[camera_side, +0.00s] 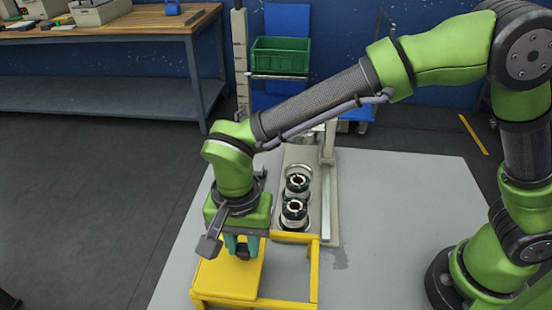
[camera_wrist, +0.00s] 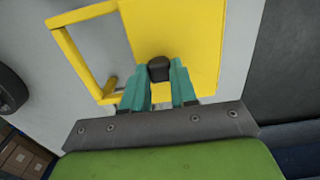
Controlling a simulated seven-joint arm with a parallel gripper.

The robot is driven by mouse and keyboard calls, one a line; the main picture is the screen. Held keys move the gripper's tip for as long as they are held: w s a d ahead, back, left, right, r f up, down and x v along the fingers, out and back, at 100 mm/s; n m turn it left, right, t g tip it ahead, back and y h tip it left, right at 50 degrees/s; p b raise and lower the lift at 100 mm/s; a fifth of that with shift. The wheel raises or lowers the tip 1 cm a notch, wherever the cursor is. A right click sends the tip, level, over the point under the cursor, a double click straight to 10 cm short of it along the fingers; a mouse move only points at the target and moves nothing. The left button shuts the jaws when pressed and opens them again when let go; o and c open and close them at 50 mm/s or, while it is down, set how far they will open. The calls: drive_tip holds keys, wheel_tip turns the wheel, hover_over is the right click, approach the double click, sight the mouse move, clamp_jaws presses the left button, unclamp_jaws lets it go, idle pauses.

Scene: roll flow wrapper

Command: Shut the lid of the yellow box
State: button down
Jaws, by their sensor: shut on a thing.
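The yellow box (camera_side: 314,270) stands on the grey table in front of my arm. Its lid is a flat yellow panel (camera_side: 226,279) with a dark knob (camera_side: 243,253). The panel covers the left side of the box in the side view, and the right side is an open frame. In the wrist view the lid (camera_wrist: 195,35) is on the right, and the open frame (camera_wrist: 72,52) is on the left. My gripper (camera_wrist: 160,75) has its teal fingers shut on the dark knob (camera_wrist: 159,66). The fingers and knob also show in the side view, partly hidden by my wrist.
Two black-and-white rolls (camera_side: 297,182) sit in a beige machine (camera_side: 327,190) just behind the box. The grey table (camera_side: 400,190) is clear to the right of the machine. A workbench (camera_side: 110,25) and a green crate (camera_side: 280,56) stand farther back.

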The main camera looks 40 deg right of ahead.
drive_tip(key=shift+w+a+r, duration=0.1)
drive_tip(key=shift+w+a, duration=0.45)
drive_tip(key=shift+a, duration=0.05)
drive_tip(key=c, duration=0.9)
unclamp_jaws()
wheel_tip(320, 180, up, 17)
drive_tip(key=shift+f, duration=0.1)
